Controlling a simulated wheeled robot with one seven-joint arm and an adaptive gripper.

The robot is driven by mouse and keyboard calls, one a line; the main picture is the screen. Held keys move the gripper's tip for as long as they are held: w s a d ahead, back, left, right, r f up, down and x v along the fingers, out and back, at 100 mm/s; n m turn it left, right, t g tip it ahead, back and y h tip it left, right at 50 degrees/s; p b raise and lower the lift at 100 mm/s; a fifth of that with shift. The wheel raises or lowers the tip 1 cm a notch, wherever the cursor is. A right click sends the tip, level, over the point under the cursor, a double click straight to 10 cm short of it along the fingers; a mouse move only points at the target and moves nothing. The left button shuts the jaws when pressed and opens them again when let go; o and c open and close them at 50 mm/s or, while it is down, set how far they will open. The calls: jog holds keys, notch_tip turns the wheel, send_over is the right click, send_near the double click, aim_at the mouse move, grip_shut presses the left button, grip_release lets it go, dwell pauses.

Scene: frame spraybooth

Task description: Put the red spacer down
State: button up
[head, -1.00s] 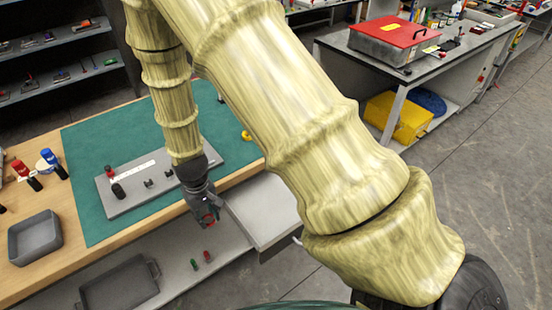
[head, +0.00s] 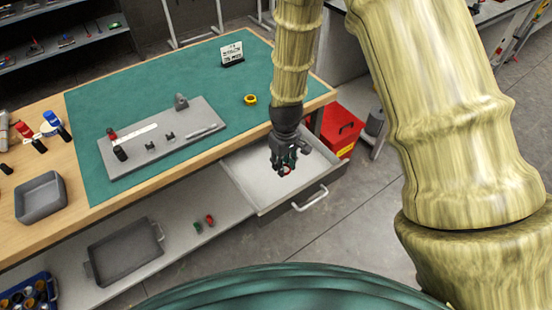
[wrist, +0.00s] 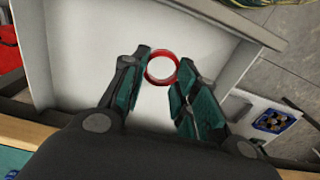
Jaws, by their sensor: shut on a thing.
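The red spacer (wrist: 149,72) is a red ring, seen in the wrist view between my fingertips. In the head view only a bit of its red shows (head: 286,171) below my fingers. My gripper (wrist: 162,66) is shut on it, one finger on each side. In the head view my gripper (head: 284,165) points down inside the outline of the open drawer (head: 246,175). The drawer's pale floor (wrist: 85,50) lies behind the ring in the wrist view and looks empty. I cannot tell whether the ring touches it.
A green mat (head: 150,85) on the bench carries a grey fixture plate (head: 185,145) and a yellow ring (head: 250,99). A grey tray (head: 41,198) stands at left. The drawer's front has a handle (head: 312,199). A red box (head: 342,128) stands beyond the drawer.

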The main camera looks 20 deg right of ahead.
jog(key=w+d+n+b, duration=0.1)
jog(key=w+n+b, duration=0.35)
jog(key=n, duration=1.25)
jog(key=shift+w+f+p, duration=0.15)
jog(key=shift+f+p, duration=0.35)
jog(key=shift+f, duration=1)
jog(key=shift+w+f+p, duration=0.15)
jog(key=shift+f+p, duration=0.4)
jog(key=shift+f, duration=1)
jog(key=shift+w+f+p, duration=0.15)
jog(key=shift+f+p, duration=0.35)
jog(key=shift+f, duration=1)
jog(key=shift+f, duration=0.2)
jog(key=o, duration=1)
jog(key=shift+c, duration=0.2)
jog(key=shift+r, duration=0.1)
jog(key=shift+r, duration=0.1)
notch_tip(320, 180, up, 12)
jog(key=b, duration=0.2)
jog(key=shift+b, duration=0.4)
